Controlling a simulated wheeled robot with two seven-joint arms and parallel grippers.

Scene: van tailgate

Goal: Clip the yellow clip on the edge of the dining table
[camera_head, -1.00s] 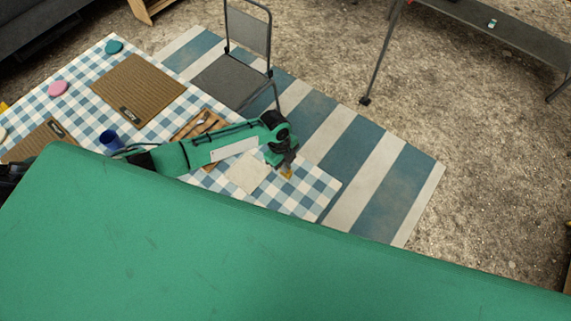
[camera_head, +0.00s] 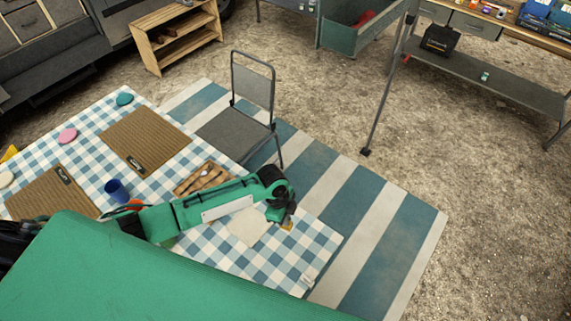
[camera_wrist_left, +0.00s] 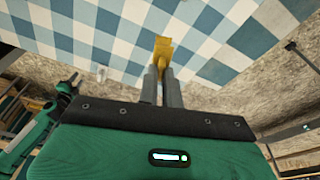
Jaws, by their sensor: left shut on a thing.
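The yellow clip (camera_head: 288,226) is small and sits at the tips of my left gripper (camera_head: 285,219). In the left wrist view the yellow clip (camera_wrist_left: 162,47) stands out ahead of the closed fingers of my left gripper (camera_wrist_left: 162,76). The dining table (camera_head: 318,242) has a blue and white checked cloth. The clip shows against the cloth near the table's right end; I cannot tell whether it touches. The wrist view shows the checked table (camera_wrist_left: 100,30) and its edges behind the clip.
A small pale clip (camera_head: 308,280) sits at the table's near right edge. A cream napkin (camera_head: 246,229), wooden tray (camera_head: 184,188), blue cup (camera_head: 116,190) and brown placemats (camera_head: 145,142) lie on the table. A grey chair (camera_head: 228,130) stands behind.

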